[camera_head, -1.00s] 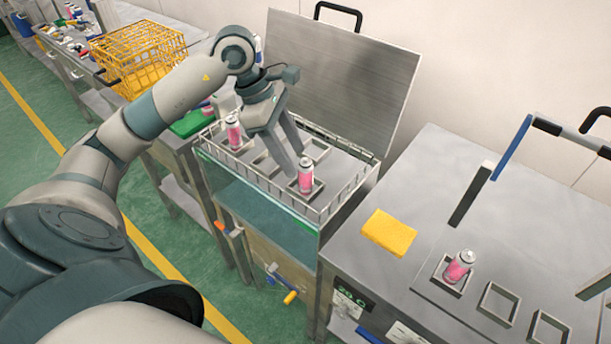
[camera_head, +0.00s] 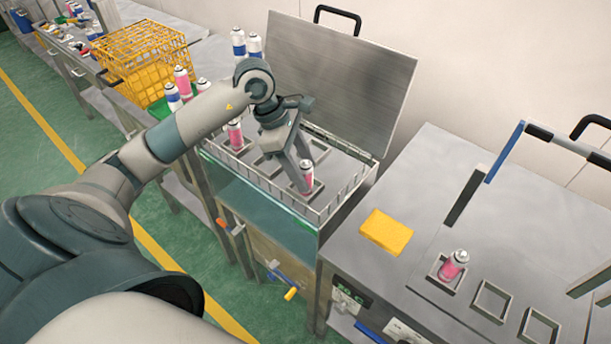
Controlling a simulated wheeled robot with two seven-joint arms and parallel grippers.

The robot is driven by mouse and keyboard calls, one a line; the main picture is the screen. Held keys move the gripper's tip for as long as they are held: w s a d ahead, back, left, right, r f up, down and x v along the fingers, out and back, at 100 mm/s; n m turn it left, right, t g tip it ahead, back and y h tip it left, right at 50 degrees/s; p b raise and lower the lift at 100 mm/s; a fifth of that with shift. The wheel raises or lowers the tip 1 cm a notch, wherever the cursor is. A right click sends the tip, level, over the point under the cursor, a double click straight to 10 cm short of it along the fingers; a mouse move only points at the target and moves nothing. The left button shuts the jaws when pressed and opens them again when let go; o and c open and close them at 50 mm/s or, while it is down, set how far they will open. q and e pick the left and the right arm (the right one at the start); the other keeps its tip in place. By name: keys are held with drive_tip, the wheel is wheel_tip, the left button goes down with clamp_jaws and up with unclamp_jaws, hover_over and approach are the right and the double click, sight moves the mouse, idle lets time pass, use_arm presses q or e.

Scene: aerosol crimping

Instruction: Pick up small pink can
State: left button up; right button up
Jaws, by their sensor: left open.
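A small pink can (camera_head: 306,178) with a silver top stands in a square holder at the right front of the wire-railed rack. My left gripper (camera_head: 304,172) is open and low at this can, its fingers reaching down to either side of the top. The fingers partly cover the can, and I cannot tell whether they touch it. A second pink can (camera_head: 235,136) stands at the left end of the rack. A third pink can (camera_head: 453,266) sits in a square holder on the right-hand steel table. My right gripper is not in view.
An open steel lid (camera_head: 345,80) stands behind the rack. A yellow sponge (camera_head: 386,231) lies on the right table, with empty square holders (camera_head: 491,302) near its front. A yellow wire basket (camera_head: 140,60) and several pink and blue cans (camera_head: 182,82) stand at the back left.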

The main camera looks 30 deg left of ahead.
use_arm(q)
drive_tip(key=shift+x, duration=0.85)
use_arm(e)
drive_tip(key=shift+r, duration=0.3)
use_arm(q)
drive_tip(key=shift+s, duration=0.1)
drive_tip(key=shift+c, duration=0.4)
drive_tip(key=c, duration=1.1)
drive_tip(key=shift+r, duration=0.15)
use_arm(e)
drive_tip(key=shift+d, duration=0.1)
